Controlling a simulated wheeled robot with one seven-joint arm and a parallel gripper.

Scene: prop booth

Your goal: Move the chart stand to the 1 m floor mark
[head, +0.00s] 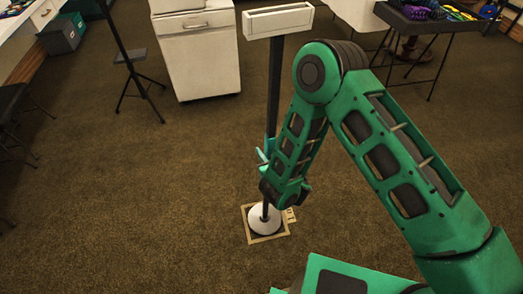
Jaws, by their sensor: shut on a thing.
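The chart stand stands upright, with a dark pole (274,85), a white tray-like top (278,20) and a round white base (264,220). The base is inside a tan square outline (264,240) on the carpet, with a small tan tag (290,215) at its right side; the tag's writing is too small to read. My gripper (265,155) is shut on the pole at its lower part, above the base. My forearm hides part of the gripper and some of the pole. I cannot tell whether the base touches the floor.
A dark table (440,25) with coloured items is at the back right. A green bin (62,33) is at the far left. The carpet around the outline is clear.

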